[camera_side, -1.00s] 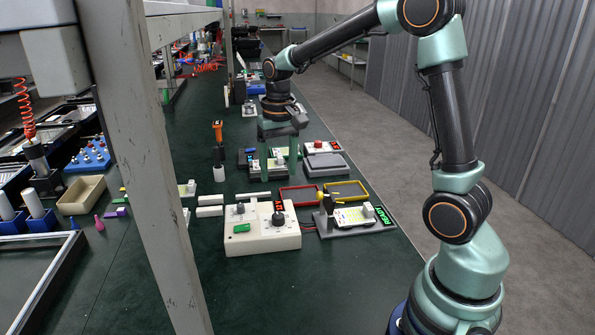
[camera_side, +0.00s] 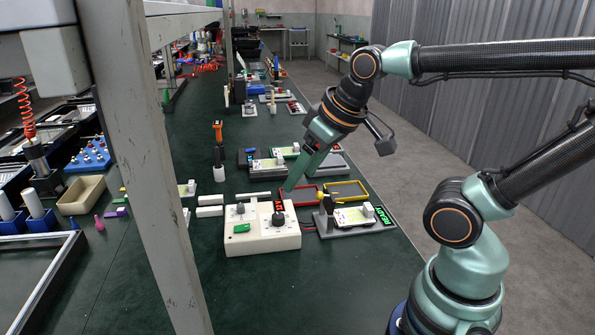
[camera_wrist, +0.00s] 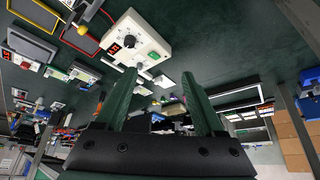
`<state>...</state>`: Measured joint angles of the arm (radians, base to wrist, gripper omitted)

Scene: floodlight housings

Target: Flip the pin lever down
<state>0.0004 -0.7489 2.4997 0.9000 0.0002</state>
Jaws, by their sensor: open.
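A white control box (camera_side: 262,238) stands on the green bench in the side view. It carries a small dark upright pin (camera_side: 239,208), which looks like the pin lever, a round black dial (camera_side: 278,219), a red display (camera_side: 279,206) and a green rocker (camera_side: 241,228). The box (camera_wrist: 165,41) also shows at the top of the wrist view, with the pin (camera_wrist: 140,66) near its lower edge. I cannot tell the pin's exact tilt. My gripper (camera_side: 288,188) points down and left, just behind the box, apart from the pin. In the wrist view its fingers (camera_wrist: 158,76) are spread and empty.
A grey stand with a white card (camera_side: 355,217) and a yellow-topped post is right of the box. Red (camera_side: 299,194) and yellow (camera_side: 346,189) frames lie behind. White blocks (camera_side: 209,205) and an orange-topped tool (camera_side: 218,150) are at left. Bench in front is clear.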

